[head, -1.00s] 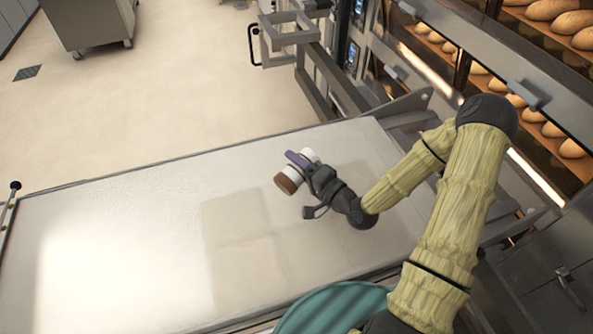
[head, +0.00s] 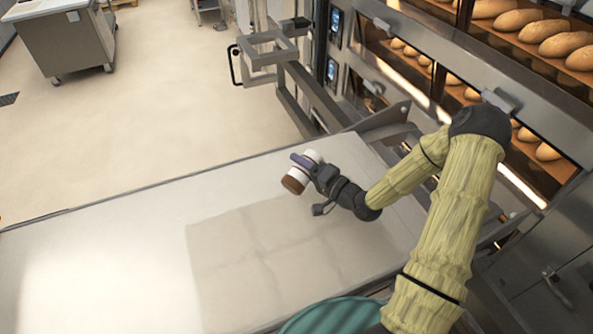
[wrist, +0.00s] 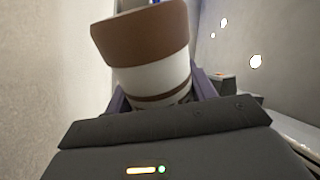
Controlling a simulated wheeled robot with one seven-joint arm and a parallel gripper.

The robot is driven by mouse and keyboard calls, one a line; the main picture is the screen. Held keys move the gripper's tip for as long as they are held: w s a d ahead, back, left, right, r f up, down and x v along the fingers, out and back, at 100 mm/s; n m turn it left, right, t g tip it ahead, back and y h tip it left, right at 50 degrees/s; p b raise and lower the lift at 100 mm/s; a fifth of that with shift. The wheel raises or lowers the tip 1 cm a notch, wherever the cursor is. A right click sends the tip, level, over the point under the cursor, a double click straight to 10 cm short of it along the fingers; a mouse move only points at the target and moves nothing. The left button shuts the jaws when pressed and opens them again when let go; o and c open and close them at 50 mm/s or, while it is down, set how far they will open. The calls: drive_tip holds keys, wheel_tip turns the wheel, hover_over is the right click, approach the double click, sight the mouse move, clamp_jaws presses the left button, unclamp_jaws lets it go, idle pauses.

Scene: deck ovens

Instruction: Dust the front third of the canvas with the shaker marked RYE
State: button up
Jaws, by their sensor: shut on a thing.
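The shaker (head: 303,171) is a white cylinder with a brown end. My gripper (head: 314,168) is shut on it and holds it tilted, brown end down to the left, above the pale canvas (head: 110,235). No RYE mark can be read. In the wrist view the shaker (wrist: 152,72) sits between the jaws (wrist: 160,108), with its brown end toward the top and a thin brown band lower down. A darker beige rectangular patch (head: 255,255) with faint creases lies on the canvas below and in front of the shaker.
The deck ovens (head: 420,65) with several loaves (head: 550,40) stand at the right. A metal frame (head: 275,50) rises beyond the canvas's far edge. A grey wheeled cabinet (head: 65,45) stands on the floor (head: 150,120) at the back left.

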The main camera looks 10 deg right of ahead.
drive_tip(key=shift+s+a+x, duration=0.45)
drive_tip(key=shift+a+x, duration=0.05)
drive_tip(key=shift+x, duration=6.25)
drive_tip(key=shift+w+d+b, duration=0.95)
drive_tip(key=shift+w+d, duration=1.85)
drive_tip(key=shift+d, duration=0.1)
drive_tip(key=s+a+r+m+p, duration=0.2)
drive_tip(key=m+p, duration=0.1)
drive_tip(key=m, duration=0.8)
drive_tip(key=s+a+r+m+p, duration=0.2)
drive_tip(key=a+m+p, duration=0.1)
drive_tip(key=m, duration=0.7)
drive_tip(key=shift+s+r+m, duration=0.25)
drive_tip(key=shift+s+m, duration=0.15)
drive_tip(key=shift+w, duration=0.1)
